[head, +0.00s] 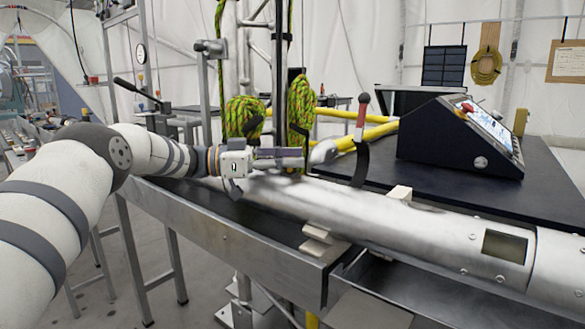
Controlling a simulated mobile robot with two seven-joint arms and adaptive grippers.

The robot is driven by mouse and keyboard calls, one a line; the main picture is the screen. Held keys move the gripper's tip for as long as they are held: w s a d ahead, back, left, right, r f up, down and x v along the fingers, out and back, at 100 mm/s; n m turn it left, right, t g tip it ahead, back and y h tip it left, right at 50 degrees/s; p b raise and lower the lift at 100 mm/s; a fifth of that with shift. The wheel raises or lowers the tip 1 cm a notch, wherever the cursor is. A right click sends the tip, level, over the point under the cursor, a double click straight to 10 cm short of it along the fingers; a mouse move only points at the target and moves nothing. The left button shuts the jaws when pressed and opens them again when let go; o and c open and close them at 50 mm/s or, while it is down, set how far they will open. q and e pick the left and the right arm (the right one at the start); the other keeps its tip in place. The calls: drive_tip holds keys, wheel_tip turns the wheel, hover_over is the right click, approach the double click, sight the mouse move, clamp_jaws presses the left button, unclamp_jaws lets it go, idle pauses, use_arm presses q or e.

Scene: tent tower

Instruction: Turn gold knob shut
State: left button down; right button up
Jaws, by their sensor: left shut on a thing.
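My left gripper (285,157) reaches in from the left, above the long silver tube (420,228). Its fingers point right and are shut on a grey rounded piece (323,152) at their tips; the grip itself is partly hidden. I cannot clearly make out a gold knob. A small brass-coloured piece (521,121) stands behind the right side of the slanted console (455,140), well apart from the gripper; I cannot tell whether it is the knob. My right gripper is not in view.
A dark curved lever with a red and white grip (361,115) stands just right of the gripper. Green rope coils (301,105) hang behind it. The tube lies along a metal trough (235,235). A dark tabletop (550,170) carries the console.

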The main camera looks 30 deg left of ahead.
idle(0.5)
use_arm(q)
drive_tip(key=c, duration=1.4)
unclamp_jaws()
wheel_tip(320, 180, up, 10)
drive_tip(key=shift+r, duration=0.1)
